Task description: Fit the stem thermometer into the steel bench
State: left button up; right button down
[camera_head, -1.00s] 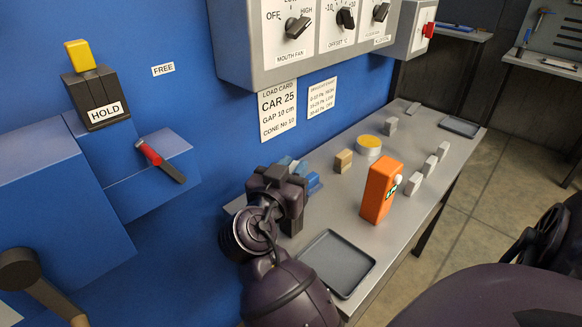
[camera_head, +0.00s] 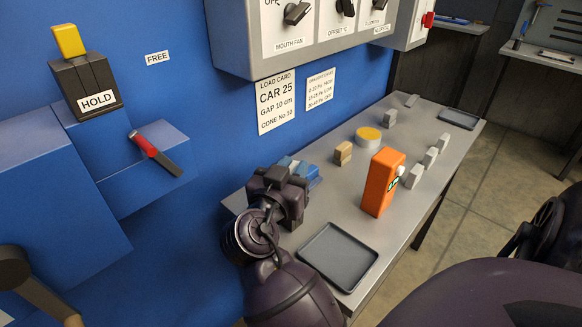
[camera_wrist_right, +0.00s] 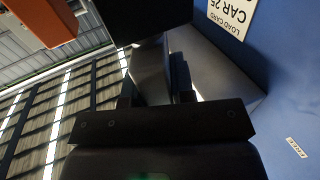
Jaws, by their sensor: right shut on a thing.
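My right gripper (camera_head: 278,190) is low over the near left part of the steel bench (camera_head: 325,211), close to the blue wall. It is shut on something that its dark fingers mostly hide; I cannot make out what. In the right wrist view the gripper (camera_wrist_right: 160,65) shows dark fingers and a large black shape beyond them. No stem thermometer can be clearly identified. An orange upright block (camera_head: 381,184) with a small green and white mark stands on the bench right of the gripper, apart from it. Part of an orange thing (camera_wrist_right: 42,20) shows in the wrist view. My left gripper is out of view.
A grey tray (camera_head: 338,256) lies at the bench's near end. Blue pieces (camera_head: 306,170) sit just behind the gripper. A tan block (camera_head: 343,153), a yellow-topped round tin (camera_head: 368,138) and several grey blocks (camera_head: 415,176) stand farther along. A control box (camera_head: 235,45) overhangs the wall side.

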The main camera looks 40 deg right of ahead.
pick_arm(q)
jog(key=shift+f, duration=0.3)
pick_arm(e)
jog(key=shift+a+f, duration=0.25)
jog(key=shift+f, duration=0.2)
jog(key=c, duration=0.9)
grip_release()
jog(key=shift+w+d, duration=0.1)
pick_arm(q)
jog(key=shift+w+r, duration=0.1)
